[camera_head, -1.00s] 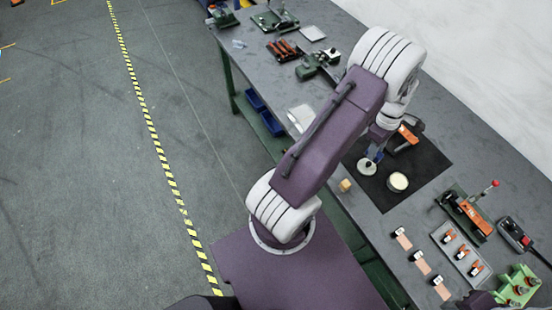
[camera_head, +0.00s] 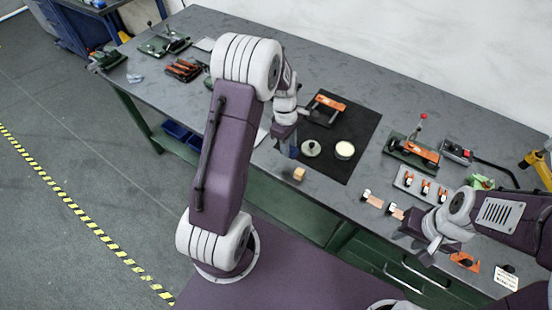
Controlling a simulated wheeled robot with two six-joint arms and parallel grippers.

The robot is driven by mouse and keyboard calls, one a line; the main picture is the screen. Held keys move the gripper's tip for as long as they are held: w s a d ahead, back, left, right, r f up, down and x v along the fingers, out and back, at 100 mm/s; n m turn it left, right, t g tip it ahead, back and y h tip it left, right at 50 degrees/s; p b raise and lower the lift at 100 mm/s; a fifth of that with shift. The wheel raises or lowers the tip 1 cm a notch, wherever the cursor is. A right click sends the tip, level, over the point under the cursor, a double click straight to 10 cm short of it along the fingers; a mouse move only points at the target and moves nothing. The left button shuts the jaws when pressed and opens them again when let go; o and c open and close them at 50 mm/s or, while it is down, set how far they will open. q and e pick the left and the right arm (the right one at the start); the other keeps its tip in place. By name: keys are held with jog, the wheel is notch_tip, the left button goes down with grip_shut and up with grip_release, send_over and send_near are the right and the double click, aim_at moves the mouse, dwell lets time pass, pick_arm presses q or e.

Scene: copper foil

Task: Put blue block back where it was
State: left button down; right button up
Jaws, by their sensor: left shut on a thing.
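My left gripper (camera_head: 287,142) points down near the left edge of the black mat (camera_head: 352,170), just left of a round grey-green lid-like piece (camera_head: 311,148). It is shut on the blue block (camera_head: 293,153), of which only a small part shows under the jaws. I cannot tell whether the block touches the surface. My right gripper (camera_head: 408,238) is near the table's front edge at the right, by the small copper-coloured pieces. Its fingers are too small and dark to tell if they are open.
A cream-topped round container (camera_head: 345,150) and an orange-handled tool (camera_head: 326,106) lie on the mat. A small wooden block (camera_head: 299,174) sits near the table's front edge. A tray of orange-and-black parts (camera_head: 425,188) and a clamp fixture (camera_head: 413,152) stand to the right.

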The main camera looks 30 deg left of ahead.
pick_arm(q)
jog(key=s+a+f, duration=0.2)
jog(key=a, duration=0.1)
jog(key=shift+a+f, duration=0.15)
jog(key=shift+f, duration=2.1)
jog(key=c, duration=1.1)
grip_release()
jog(key=shift+f, duration=0.15)
notch_tip(320, 180, up, 12)
jog(key=a, duration=0.1)
jog(key=s+d+r+m+t+y, duration=0.1)
jog(key=s+d+m, duration=0.7)
jog(key=s+m, duration=0.4)
jog(key=m, duration=0.5)
jog(key=shift+s+d, duration=0.35)
jog(key=shift+s, duration=0.05)
